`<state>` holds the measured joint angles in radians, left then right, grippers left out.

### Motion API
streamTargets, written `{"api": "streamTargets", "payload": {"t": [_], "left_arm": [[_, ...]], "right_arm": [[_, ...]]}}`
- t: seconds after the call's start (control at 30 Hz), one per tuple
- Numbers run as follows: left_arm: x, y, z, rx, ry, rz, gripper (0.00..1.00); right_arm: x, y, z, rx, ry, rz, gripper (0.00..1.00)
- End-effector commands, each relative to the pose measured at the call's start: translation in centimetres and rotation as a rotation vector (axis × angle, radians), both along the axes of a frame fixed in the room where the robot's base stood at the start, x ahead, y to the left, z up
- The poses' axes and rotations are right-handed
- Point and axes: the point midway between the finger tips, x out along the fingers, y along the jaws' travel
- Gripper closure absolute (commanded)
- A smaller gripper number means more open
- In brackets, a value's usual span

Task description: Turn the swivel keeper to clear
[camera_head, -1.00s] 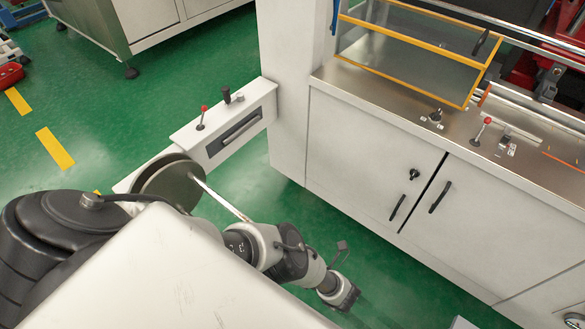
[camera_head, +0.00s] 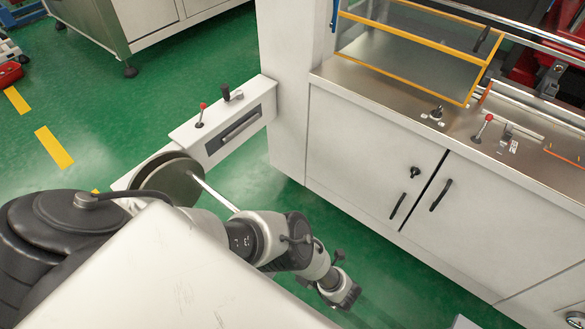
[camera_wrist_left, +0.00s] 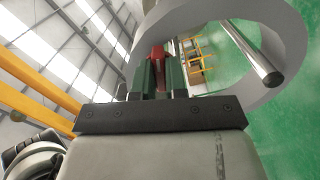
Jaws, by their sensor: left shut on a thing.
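In the left wrist view my left gripper (camera_wrist_left: 158,75) is shut on a small red part (camera_wrist_left: 157,53), which looks like the swivel keeper. The gripper hides much of it, so its angle is hard to tell. A grey ring (camera_wrist_left: 292,45) stands just beyond and to the right. A pale metal rod (camera_wrist_left: 250,50) crosses in front of the ring. In the head view a round grey disc (camera_head: 172,180) with a thin rod (camera_head: 215,193) shows beside my arm. I cannot make out the left fingers or the red part there.
A side panel (camera_head: 190,133) with a red-knobbed lever (camera_head: 201,116) and a black handle joins the white machine cabinet (camera_head: 350,145). Another red-knobbed lever (camera_head: 485,124) and a yellow-edged guard (camera_head: 410,70) stand on the cabinet top. Green floor (camera_head: 130,100) lies open at the left.

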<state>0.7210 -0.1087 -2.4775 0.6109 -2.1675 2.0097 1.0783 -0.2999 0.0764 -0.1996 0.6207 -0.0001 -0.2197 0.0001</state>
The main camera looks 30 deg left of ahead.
Motion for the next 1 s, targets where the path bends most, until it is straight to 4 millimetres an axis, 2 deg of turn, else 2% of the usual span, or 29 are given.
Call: {"api": "streamTargets", "payload": {"t": [0.6,1.0], "left_arm": [[0.06,0.15,0.01,0.047,0.553,0.002,1.00],[0.04,0.17,0.01,0.063,0.754,0.003,1.00]], "right_arm": [[0.01,-0.38,-0.90,-0.005,0.000,0.003,0.57],[0.00,-0.38,-0.92,-0.006,0.001,0.003,0.57]]}}
